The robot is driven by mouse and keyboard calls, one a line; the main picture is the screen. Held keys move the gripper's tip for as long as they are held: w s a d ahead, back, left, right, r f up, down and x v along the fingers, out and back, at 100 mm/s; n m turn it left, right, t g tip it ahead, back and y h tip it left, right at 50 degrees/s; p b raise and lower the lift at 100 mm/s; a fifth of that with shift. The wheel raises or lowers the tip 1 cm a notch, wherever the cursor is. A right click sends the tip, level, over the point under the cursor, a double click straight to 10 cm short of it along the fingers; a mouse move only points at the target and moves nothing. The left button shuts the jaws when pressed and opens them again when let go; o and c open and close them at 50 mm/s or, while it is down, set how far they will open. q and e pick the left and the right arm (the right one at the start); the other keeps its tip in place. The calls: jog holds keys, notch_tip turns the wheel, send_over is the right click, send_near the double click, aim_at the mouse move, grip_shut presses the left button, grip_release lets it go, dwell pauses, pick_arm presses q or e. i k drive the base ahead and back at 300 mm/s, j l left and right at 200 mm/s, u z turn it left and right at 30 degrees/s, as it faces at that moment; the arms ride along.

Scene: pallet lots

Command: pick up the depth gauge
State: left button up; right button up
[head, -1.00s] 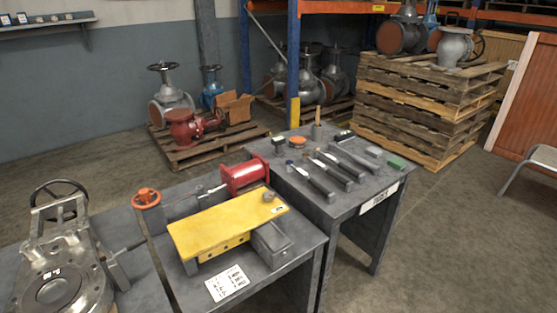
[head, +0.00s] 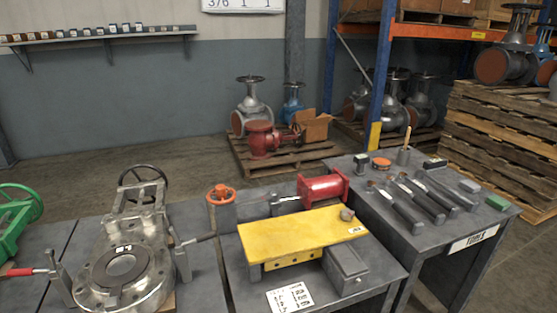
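The tool table (head: 446,252) with a "TOOLS" label stands at the right. Several long dark tools lie side by side on it, one at its left (head: 402,212), one in the middle (head: 421,200) and one further right (head: 446,190). I cannot tell which thing, if any, is the depth gauge. A small dark green-topped block (head: 361,162), an orange disc (head: 381,162), a cup with a wooden stick (head: 404,155), a grey block (head: 469,187) and a green block (head: 495,201) are there too. Neither of my grippers is in view.
Left of the tool table, a bench holds a yellow plate (head: 300,236), a red cylinder (head: 324,187) and a grey box (head: 347,270). A large steel valve (head: 122,270) and a green part (head: 15,220) stand further left. Pallets (head: 505,140) are stacked behind at right.

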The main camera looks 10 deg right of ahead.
aim_at(361, 159)
jog(key=l+u, duration=0.45)
jog(key=l, duration=0.15)
jog(key=l+u, duration=0.5)
jog(key=l, duration=0.15)
jog(key=k+l+u, duration=0.2)
jog(key=l+u, duration=0.25)
jog(key=l, duration=0.1)
